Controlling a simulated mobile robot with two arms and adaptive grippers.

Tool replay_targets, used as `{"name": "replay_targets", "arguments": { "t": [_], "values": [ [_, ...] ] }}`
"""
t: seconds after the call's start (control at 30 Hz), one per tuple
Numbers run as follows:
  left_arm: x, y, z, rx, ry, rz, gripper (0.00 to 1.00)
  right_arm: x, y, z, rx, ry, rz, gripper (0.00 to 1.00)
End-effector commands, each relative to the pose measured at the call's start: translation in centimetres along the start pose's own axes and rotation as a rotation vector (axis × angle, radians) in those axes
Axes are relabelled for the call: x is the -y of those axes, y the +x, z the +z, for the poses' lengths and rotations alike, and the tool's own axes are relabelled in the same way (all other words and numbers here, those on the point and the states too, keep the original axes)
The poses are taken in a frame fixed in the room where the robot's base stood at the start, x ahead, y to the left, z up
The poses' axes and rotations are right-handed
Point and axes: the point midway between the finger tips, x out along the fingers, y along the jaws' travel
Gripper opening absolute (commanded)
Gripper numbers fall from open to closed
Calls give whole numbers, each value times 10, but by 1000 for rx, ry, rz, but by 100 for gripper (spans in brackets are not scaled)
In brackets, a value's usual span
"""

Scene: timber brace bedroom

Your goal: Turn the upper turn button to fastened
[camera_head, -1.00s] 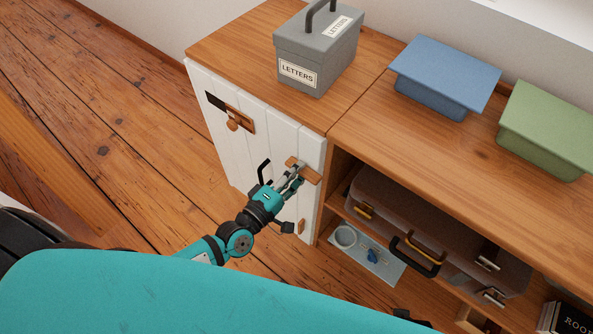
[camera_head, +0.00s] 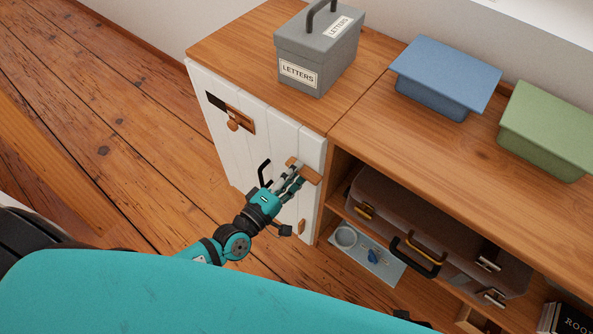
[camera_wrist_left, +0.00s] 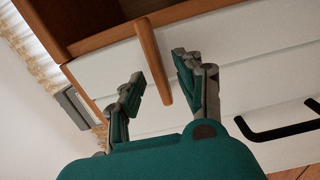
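The upper turn button (camera_head: 306,171) is a wooden bar on the white plank door (camera_head: 262,135). It lies crosswise, its outer end reaching the door's right edge. In the left wrist view the bar (camera_wrist_left: 153,62) overlaps the wooden frame edge (camera_wrist_left: 100,42) at one end. My left gripper (camera_head: 291,180) is at the button. In the wrist view its two fingers (camera_wrist_left: 158,85) are open, one on each side of the bar, with visible gaps. A lower wooden turn button (camera_head: 301,227) stands upright below. My right gripper is not visible.
A black handle (camera_head: 264,172) is on the door beside my gripper. A wooden latch with a knob (camera_head: 233,124) is farther left. A grey letters box (camera_head: 318,50) stands on top. The floor at left is clear.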

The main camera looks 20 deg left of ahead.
Motion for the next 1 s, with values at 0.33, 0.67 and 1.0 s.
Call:
{"name": "replay_targets", "arguments": {
  "t": [0.33, 0.67, 1.0],
  "values": [
    [2, -72, 0, 2, 0, -6, 36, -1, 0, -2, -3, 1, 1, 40],
    [0, -110, 0, 0, -1, -2, 36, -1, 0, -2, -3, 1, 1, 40],
    [0, -112, 0, 0, -1, -1, 36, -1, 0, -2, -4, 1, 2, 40]
  ]
}}
